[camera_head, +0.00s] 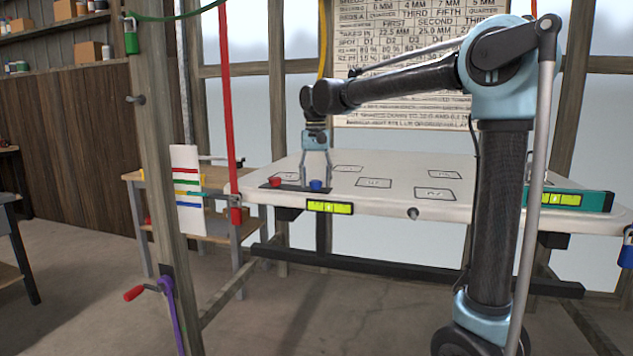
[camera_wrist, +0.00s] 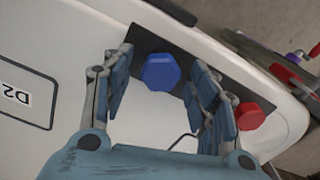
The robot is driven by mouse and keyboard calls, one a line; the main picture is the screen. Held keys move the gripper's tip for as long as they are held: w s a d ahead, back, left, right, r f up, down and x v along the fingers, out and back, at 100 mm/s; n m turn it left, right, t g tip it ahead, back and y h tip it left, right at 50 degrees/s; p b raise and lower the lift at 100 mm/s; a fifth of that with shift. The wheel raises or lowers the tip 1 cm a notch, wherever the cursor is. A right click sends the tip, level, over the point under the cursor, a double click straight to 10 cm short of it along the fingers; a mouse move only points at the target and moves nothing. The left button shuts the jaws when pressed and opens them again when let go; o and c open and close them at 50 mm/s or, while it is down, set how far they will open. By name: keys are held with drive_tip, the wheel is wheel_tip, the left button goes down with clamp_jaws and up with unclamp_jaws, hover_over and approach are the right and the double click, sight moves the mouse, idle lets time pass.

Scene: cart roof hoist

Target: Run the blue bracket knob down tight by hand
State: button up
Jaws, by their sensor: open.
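The blue bracket knob (camera_wrist: 161,72) is a faceted blue knob on a dark plate (camera_wrist: 200,52) at the edge of the white panel. In the head view the blue knob (camera_head: 316,185) stands near the panel's front left, to the right of a red knob (camera_head: 275,182). My gripper (camera_wrist: 155,92) is open, with one finger on each side of the blue knob in the wrist view and nothing held. In the head view my gripper (camera_head: 316,182) points down over the plate. I cannot tell whether the fingers touch the knob. The knob's underside is hidden.
The red knob (camera_wrist: 249,116) is close beside one finger in the wrist view. A red strap (camera_head: 228,110) and wooden post (camera_head: 158,150) stand left of the panel (camera_head: 385,203). A yellow-green level (camera_head: 330,207) is on its front edge.

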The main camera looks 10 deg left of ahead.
drive_tip(key=shift+f, duration=0.2)
drive_tip(key=shift+c, duration=0.3)
drive_tip(key=c, duration=1)
drive_tip(key=shift+n, duration=1.2)
